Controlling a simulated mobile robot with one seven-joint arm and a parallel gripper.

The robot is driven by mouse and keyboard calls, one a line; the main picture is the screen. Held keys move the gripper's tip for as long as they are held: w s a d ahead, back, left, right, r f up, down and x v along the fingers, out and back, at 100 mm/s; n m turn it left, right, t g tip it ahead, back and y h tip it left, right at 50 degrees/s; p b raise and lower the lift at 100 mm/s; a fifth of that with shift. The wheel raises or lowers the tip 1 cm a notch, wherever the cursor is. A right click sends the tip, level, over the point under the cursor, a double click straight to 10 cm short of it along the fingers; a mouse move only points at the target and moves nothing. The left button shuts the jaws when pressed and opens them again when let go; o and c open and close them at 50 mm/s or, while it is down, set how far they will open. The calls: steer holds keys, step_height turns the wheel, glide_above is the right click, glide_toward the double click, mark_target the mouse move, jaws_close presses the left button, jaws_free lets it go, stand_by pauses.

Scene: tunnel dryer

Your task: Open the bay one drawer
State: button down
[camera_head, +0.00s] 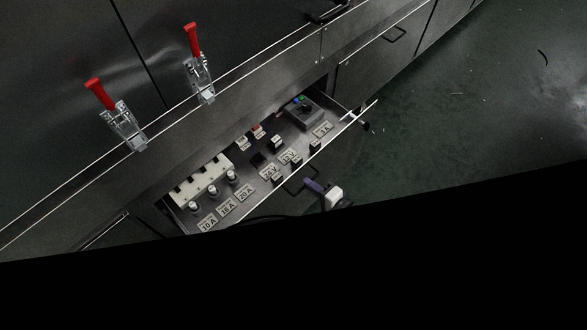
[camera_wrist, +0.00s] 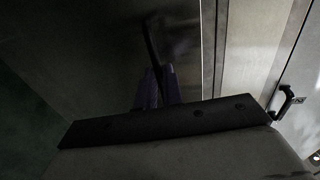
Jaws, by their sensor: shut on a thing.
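A drawer (camera_head: 340,122) stands pulled out of the dark metal cabinet front in the head view. Inside are labelled plates, a white block with several sockets, small fuses and a grey box with buttons. Its black bar handle (camera_head: 293,188) is on the outer front face. My gripper (camera_head: 308,183), with purple fingers, is at this handle and shut on it. In the wrist view the purple fingers (camera_wrist: 158,90) close around the dark handle bar (camera_wrist: 151,42). The exact contact is dim and partly hidden by the gripper body.
Two red-handled toggle clamps (camera_head: 103,95) (camera_head: 194,40) stand on the ledge above the drawer. Other closed fronts with black handles (camera_head: 395,34) lie farther right. The dark green floor (camera_head: 450,120) is mostly clear to the right. Black covers the bottom of the head view.

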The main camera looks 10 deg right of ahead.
steer(key=f+v, duration=0.2)
steer(key=v, duration=0.8)
steer(key=shift+s+d, duration=0.25)
steer(key=shift+s, duration=0.2)
steer(key=c, duration=1.5)
jaws_free()
steer(key=shift+c, duration=0.2)
steer(key=v, duration=1.3)
steer(key=shift+s+d+b, duration=0.2)
steer(key=shift+s+b, duration=0.05)
steer(key=shift+b, duration=0.15)
